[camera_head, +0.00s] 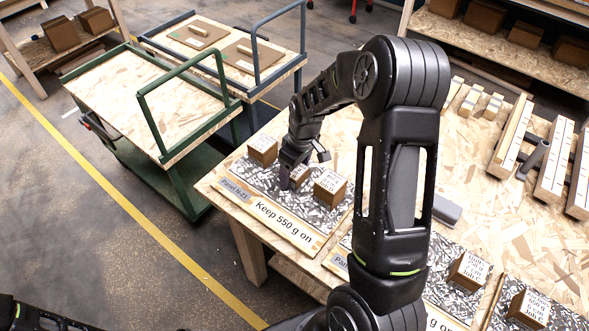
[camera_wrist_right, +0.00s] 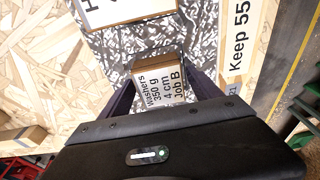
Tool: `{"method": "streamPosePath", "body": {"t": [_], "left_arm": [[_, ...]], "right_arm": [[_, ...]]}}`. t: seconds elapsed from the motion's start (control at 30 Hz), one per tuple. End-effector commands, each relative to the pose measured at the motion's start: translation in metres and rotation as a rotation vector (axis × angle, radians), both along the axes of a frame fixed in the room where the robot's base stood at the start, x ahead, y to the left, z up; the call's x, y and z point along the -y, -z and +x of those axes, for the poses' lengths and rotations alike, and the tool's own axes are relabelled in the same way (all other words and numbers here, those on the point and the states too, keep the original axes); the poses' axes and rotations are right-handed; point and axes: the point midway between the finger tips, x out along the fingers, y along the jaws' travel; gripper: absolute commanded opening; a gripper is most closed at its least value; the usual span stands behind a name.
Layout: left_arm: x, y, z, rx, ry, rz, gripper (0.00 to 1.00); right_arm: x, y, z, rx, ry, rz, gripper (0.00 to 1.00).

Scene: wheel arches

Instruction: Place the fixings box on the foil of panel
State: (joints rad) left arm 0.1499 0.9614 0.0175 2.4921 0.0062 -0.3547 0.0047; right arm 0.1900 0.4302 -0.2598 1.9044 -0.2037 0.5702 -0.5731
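My right gripper (camera_head: 302,168) is low over the nearest panel, its fingers apart on either side of a small cardboard washers box (camera_head: 298,176). In the right wrist view this box (camera_wrist_right: 160,82) lies between the fingers, its label reading Washers, 350 g, 4 cm, Job B. I cannot tell whether the fingers touch it. The box rests on the crinkled silver foil (camera_head: 316,213) of a panel labelled "Keep 550 g on" (camera_head: 284,226). Two other cardboard boxes (camera_head: 263,150) (camera_head: 330,187) stand on the same foil, one each side. My left gripper is out of view.
More foil panels with boxes (camera_head: 468,270) (camera_head: 529,308) lie along the bench's front to the right, partly behind my right arm. Wooden battens (camera_head: 553,160) lie at the back right. A green-framed cart (camera_head: 150,100) stands left of the bench (camera_head: 215,187).

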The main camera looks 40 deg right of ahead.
Motion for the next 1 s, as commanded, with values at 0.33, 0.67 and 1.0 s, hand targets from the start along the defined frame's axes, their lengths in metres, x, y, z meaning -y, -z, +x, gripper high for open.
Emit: {"method": "streamPosePath", "body": {"t": [0.33,0.67,1.0], "left_arm": [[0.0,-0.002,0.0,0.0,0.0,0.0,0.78],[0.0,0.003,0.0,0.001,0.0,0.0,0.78],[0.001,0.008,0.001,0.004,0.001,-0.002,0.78]], "right_arm": [[0.0,-0.002,0.0,0.0,0.0,0.0,0.78],[0.002,-0.041,-0.004,0.006,0.0,-0.001,0.78],[0.005,-0.107,-0.014,0.005,0.0,-0.002,0.78]]}}
